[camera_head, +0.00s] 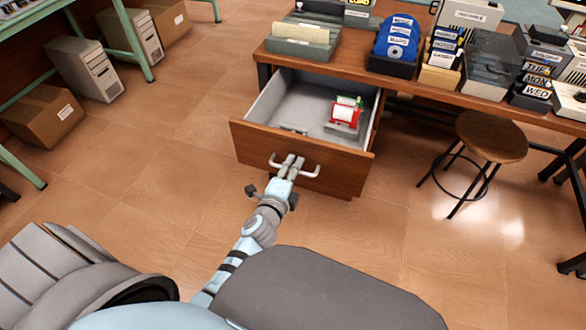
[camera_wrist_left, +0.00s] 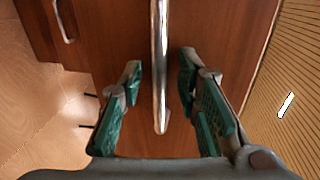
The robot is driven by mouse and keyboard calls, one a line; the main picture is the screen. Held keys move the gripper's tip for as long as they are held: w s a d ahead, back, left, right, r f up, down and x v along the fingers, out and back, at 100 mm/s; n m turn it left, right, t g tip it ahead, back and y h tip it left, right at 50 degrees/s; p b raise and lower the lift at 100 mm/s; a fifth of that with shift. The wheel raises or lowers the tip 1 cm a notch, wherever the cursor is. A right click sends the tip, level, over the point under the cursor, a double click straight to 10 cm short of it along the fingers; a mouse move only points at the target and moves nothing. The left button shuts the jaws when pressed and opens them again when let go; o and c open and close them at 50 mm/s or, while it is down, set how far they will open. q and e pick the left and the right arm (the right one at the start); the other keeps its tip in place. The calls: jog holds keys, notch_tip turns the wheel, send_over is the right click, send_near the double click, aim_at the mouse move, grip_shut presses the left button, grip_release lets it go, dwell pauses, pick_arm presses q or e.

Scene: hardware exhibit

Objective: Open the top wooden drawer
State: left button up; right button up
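The top wooden drawer (camera_head: 302,157) is pulled out from under the table, its grey inside showing. Its metal handle (camera_head: 309,174) is on the brown front; the handle also shows as a chrome bar in the left wrist view (camera_wrist_left: 159,85). My left gripper (camera_head: 291,163) is at the handle. In the left wrist view the left gripper (camera_wrist_left: 160,72) is open, one green-padded finger on each side of the bar, with gaps to both. My right gripper is not in view.
A red and white item (camera_head: 345,113) lies in the drawer. A round stool (camera_head: 490,138) stands to the right. The wooden table (camera_head: 345,55) holds blue discs, boxes and trays. A cardboard box (camera_head: 42,115) and computer cases are at left. Floor before the drawer is clear.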

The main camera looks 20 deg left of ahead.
pick_arm(q)
jog(key=v, duration=0.7)
jog(key=shift+s, duration=0.25)
jog(key=s+a+f+n+g+p, duration=0.3)
jog(key=s+f+n+g+p, duration=0.7)
jog(key=s+f, duration=1.1)
jog(key=s+a+f+n+g, duration=0.1)
jog(key=s+n+g, duration=0.1)
jog(key=s, duration=0.6)
jog(key=s+a+f+n+g+p, duration=0.1)
jog(key=s+n, duration=0.3)
jog(key=s, duration=0.4)
jog(key=shift+s+f+n+g+h, duration=0.2)
jog(key=shift+f+n+g+h, duration=0.1)
jog(key=shift+f+g, duration=0.35)
jog(key=shift+w, duration=0.1)
